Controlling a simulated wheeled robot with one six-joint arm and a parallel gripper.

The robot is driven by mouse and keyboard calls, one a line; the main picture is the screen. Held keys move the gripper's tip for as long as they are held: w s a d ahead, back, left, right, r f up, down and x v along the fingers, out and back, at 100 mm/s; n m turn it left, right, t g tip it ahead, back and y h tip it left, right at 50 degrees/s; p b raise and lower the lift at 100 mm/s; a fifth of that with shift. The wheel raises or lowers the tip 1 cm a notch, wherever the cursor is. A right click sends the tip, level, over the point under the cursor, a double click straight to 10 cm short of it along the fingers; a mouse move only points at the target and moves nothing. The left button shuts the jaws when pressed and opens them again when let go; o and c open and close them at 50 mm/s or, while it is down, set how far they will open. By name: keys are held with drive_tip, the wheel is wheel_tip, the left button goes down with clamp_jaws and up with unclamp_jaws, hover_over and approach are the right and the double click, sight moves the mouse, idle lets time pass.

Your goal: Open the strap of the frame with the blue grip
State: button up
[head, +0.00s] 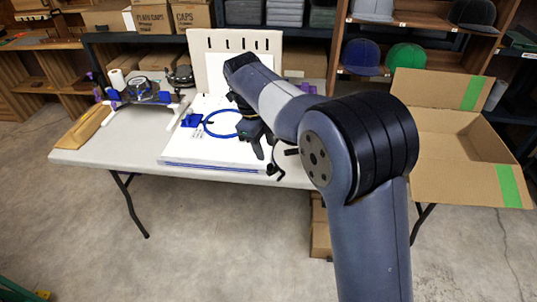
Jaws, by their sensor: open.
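A blue ring-shaped frame (208,132) lies on the white board on the table, in the head view. A blue block (192,120), which looks like its grip, is at the ring's left side. My gripper (252,143) is over the ring's right side, with dark fingers pointing down. It is open, and I see nothing held in it. I cannot tell whether it touches the ring. My gripper and arm hide part of the ring's right side. I cannot make out a strap, or whether one is open or shut.
The white board (215,163) lies on a grey folding table (80,155). A slotted beige panel (208,62) stands behind. A device with blue parts (150,98) and a tan wooden strip (83,126) are left. An open cardboard box (455,150) is right. The table's front left is bare.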

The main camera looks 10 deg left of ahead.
sight(272, 167)
drive_tip(key=r, duration=0.4)
drive_tip(key=shift+s+a, duration=0.1)
drive_tip(key=shift+a, duration=0.3)
drive_tip(key=f, duration=0.3)
drive_tip(key=d+f, duration=0.1)
drive_tip(key=f, duration=0.3)
drive_tip(key=d+f+b, duration=0.1)
drive_tip(key=f, duration=0.3)
drive_tip(key=shift+w+d, duration=0.15)
drive_tip(key=shift+w, duration=0.1)
drive_tip(key=shift+s+d+r, duration=0.1)
drive_tip(key=shift+d, duration=0.05)
